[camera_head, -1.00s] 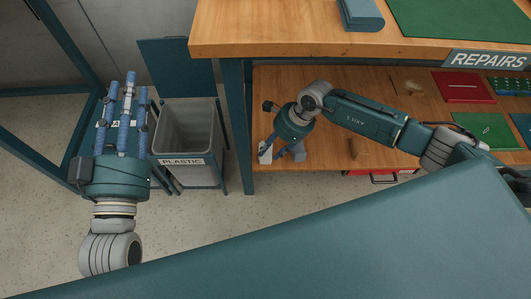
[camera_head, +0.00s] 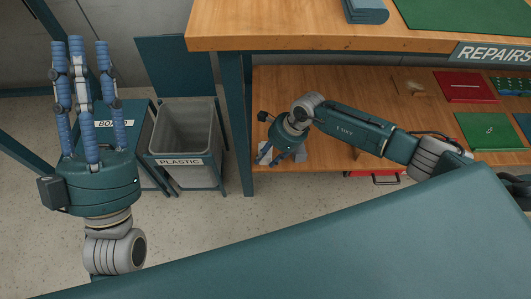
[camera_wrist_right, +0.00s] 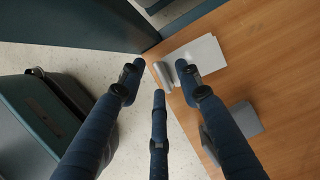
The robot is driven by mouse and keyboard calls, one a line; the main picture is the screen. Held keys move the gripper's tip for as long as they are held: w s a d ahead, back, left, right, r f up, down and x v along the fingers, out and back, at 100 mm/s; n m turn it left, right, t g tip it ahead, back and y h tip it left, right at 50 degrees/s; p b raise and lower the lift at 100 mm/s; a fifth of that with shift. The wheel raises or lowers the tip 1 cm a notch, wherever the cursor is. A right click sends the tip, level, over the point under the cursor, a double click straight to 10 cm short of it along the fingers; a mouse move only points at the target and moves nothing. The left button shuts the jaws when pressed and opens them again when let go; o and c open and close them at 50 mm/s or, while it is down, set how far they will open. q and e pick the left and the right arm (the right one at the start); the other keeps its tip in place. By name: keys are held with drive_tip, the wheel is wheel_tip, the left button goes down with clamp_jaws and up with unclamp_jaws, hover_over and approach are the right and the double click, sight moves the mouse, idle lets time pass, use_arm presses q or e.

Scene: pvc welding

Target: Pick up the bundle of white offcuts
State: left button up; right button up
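In the right wrist view, a flat white stack (camera_wrist_right: 203,56) lies on the wooden lower shelf near its edge, with a pale rolled or rounded piece (camera_wrist_right: 163,75) at its left end. I take these to be the white offcuts. My right gripper (camera_wrist_right: 159,80) has its blue fingers spread and empty, pointing at the pale piece; contact cannot be told. In the head view my right gripper (camera_head: 270,157) is low over the shelf's left end and hides most of the stack. My left gripper (camera_head: 80,48) is open and empty, fingers up, at the far left.
A grey block (camera_wrist_right: 241,118) lies beside the stack. The bench top (camera_head: 290,32) overhangs the lower shelf (camera_head: 340,90), and a bench leg (camera_head: 237,130) stands left of my right gripper. A PLASTIC bin (camera_head: 187,160) and a second labelled container (camera_head: 138,150) stand further left.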

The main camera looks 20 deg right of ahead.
clamp_jaws()
drive_tip(key=shift+r, duration=0.1)
